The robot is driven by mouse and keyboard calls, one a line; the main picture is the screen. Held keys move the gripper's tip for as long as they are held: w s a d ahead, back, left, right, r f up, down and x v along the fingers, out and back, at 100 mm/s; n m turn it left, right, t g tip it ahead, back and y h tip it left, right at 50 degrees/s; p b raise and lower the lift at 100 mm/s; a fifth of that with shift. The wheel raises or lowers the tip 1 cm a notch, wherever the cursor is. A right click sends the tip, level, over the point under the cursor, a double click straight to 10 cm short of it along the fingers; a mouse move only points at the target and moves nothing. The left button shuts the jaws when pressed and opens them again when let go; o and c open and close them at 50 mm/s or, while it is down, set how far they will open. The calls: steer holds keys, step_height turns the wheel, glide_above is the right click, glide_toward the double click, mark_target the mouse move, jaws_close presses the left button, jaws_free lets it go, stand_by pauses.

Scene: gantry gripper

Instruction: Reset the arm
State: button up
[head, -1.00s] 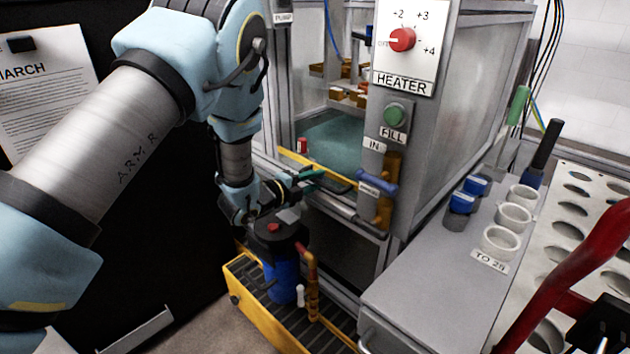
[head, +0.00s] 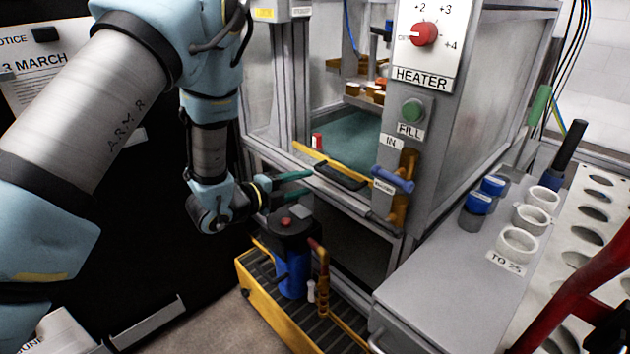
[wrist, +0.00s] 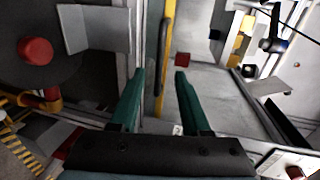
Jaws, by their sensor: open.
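My gripper (head: 300,183) is at the end of my light-blue arm, left of the glass-sided cabinet in the head view. Its two green fingers point right, toward the cabinet's open front, above and just behind the black-topped blue pump (head: 293,275). A yellow-edged sill with a black handle (head: 341,176) lies beyond the fingertips in the head view.
The heater panel (head: 424,78) with a red knob stands right of the gripper. A yellow-edged grated tray (head: 275,315) holds the pump. A grey bench (head: 455,290) carries white cups (head: 517,243) and blue-capped vials (head: 477,204). A red bar (head: 575,290) crosses the lower right.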

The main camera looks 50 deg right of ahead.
steer(key=shift+a+r, duration=0.15)
steer(key=shift+a, duration=0.4)
steer(key=w+a+r+n+t+y, duration=0.3)
steer(key=w+a+n+t+y, duration=0.5)
steer(key=w+a+n, duration=0.95)
steer(key=w+a+r+n+y, duration=0.2)
steer(key=w+a+n+y, duration=0.15)
steer(key=a, duration=0.95)
steer(key=s+a+r+n+g+y, duration=0.1)
steer(key=s+a+n+g+y, duration=0.15)
steer(key=s+a+n, duration=0.55)
steer(key=s+a+r+n+g+y, duration=0.1)
steer(key=s+a+r+n+g, duration=0.15)
steer(key=s+a+n, duration=0.6)
step_height(320, 180, up, 17)
steer(key=w+a+m+p, duration=0.2)
steer(key=p, duration=1.5)
steer(key=shift+w+a+g, duration=0.3)
steer(key=shift+w+a, duration=0.05)
steer(key=shift+w, duration=0.05)
